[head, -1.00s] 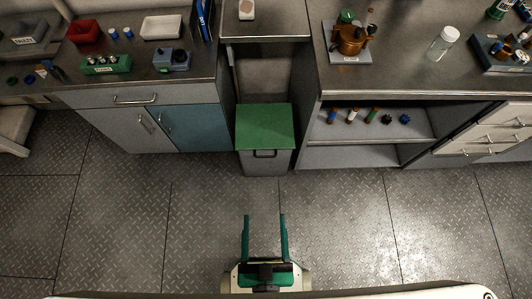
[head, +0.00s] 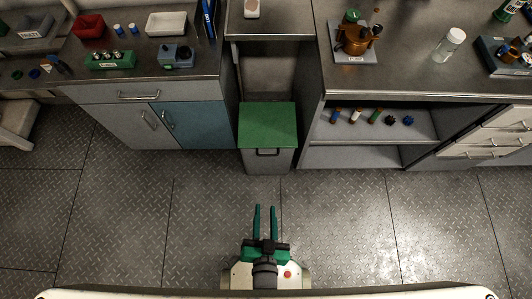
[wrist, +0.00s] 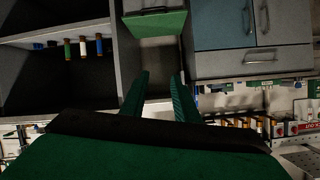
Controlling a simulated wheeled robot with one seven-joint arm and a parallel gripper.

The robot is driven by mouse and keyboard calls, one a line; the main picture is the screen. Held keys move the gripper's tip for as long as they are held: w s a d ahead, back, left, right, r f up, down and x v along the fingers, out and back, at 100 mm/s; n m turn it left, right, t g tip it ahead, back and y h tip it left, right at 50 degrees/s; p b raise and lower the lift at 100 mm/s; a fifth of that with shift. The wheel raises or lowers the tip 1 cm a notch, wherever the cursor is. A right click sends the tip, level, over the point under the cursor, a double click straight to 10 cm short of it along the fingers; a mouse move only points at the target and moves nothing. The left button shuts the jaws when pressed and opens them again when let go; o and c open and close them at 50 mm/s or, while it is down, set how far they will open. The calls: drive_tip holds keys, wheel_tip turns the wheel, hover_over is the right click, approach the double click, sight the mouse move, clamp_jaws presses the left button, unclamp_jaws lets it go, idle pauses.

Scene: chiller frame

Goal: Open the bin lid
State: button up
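The bin (head: 267,162) stands on the floor in a gap between two cabinets. Its green lid (head: 267,125) lies flat and shut on top, with a dark handle (head: 267,152) on the front just below the lid edge. In the wrist view, which is upside down, the lid (wrist: 155,23) shows at the top centre, beyond the fingertips. My gripper (head: 265,207) is in front of the bin in the head view, pointing at it and apart from it. Its two green fingers are parted with an empty gap, also seen in the wrist view (wrist: 160,76).
A grey and teal cabinet (head: 190,125) stands left of the bin. An open shelf unit (head: 365,156) with several small items stands right. A shelf (head: 270,25) is above and behind the lid. The metal floor (head: 180,220) is clear.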

drive_tip(key=w+f+m+g, duration=0.6)
drive_tip(key=w+f+m, duration=0.2)
drive_tip(key=w+f, duration=0.9)
drive_tip(key=w+m+g, duration=0.5)
drive_tip(key=w+m, duration=0.2)
drive_tip(key=w, duration=0.5)
wheel_tip(320, 180, down, 10)
drive_tip(key=w, duration=0.2)
drive_tip(key=shift+w+d, duration=0.15)
drive_tip(key=shift+d, duration=0.15)
clamp_jaws()
